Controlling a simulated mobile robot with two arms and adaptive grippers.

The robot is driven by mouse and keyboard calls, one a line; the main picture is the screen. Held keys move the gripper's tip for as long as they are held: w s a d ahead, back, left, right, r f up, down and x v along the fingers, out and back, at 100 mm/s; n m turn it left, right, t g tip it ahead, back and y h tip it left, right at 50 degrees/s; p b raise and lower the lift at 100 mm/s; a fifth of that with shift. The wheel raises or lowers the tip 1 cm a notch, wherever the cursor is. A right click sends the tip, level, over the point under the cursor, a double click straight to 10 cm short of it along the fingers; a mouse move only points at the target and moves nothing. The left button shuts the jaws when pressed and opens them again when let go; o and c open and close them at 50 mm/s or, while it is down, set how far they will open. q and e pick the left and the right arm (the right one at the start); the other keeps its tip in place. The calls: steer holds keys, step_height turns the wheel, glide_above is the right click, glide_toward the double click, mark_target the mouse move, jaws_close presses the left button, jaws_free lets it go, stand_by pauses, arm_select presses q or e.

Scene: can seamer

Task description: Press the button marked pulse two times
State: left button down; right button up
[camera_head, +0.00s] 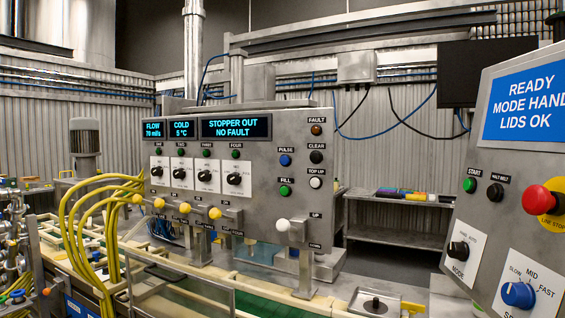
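The button marked PULSE is a blue round button (285,160) under its black label, on the right part of the grey control panel (262,200) in the head view. A black CLEAR button (316,157) is just right of it, and a green FILL button (285,190) is below it. The panel's displays read "STOPPER OUT NO FAULT" (235,127), "COLD 5 °C" and a FLOW value. Neither of my grippers shows in this view. Nothing covers the PULSE button.
A second panel (460,200) at the right bears a blue screen, a red line stop button (541,200) and a blue speed knob (518,295). Yellow hoses (75,225) arch at the left. A conveyor (255,302) runs below the grey panel. A shelf (395,233) stands behind.

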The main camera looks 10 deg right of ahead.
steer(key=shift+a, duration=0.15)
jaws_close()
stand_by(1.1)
